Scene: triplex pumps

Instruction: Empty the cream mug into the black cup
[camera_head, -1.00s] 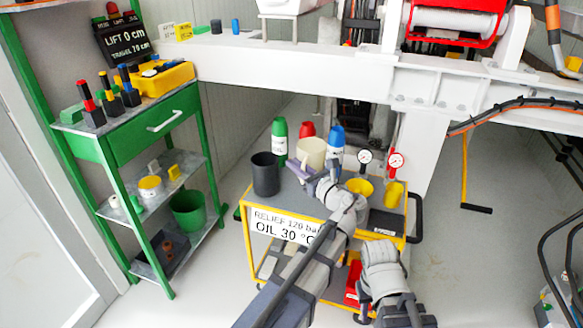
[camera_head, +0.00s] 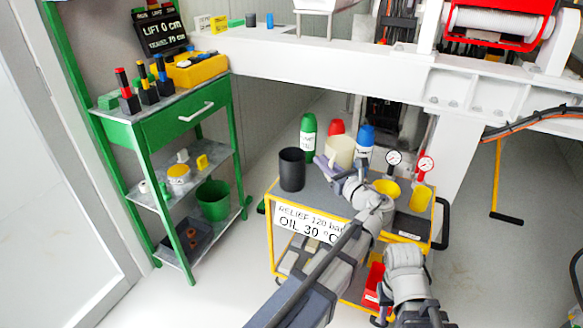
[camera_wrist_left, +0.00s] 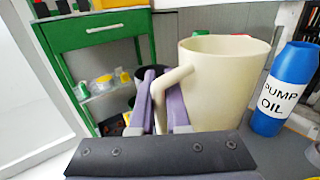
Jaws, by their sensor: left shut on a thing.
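The cream mug (camera_head: 340,150) is above or on the cart's top near its back edge; I cannot tell if it touches. It looks close to upright. My left gripper (camera_head: 323,165) is shut on its handle, with the purple fingers on either side in the left wrist view (camera_wrist_left: 160,112). The mug's contents are hidden. The black cup (camera_head: 292,171) stands upright on the cart, left of the mug and apart from it. In the left wrist view it shows partly behind the fingers (camera_wrist_left: 152,72). My right arm is low at the right; its fingers are not clear.
Yellow cups (camera_head: 420,198) and gauges (camera_head: 393,158) are at the cart's right. A green shelf (camera_head: 140,135) stands left.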

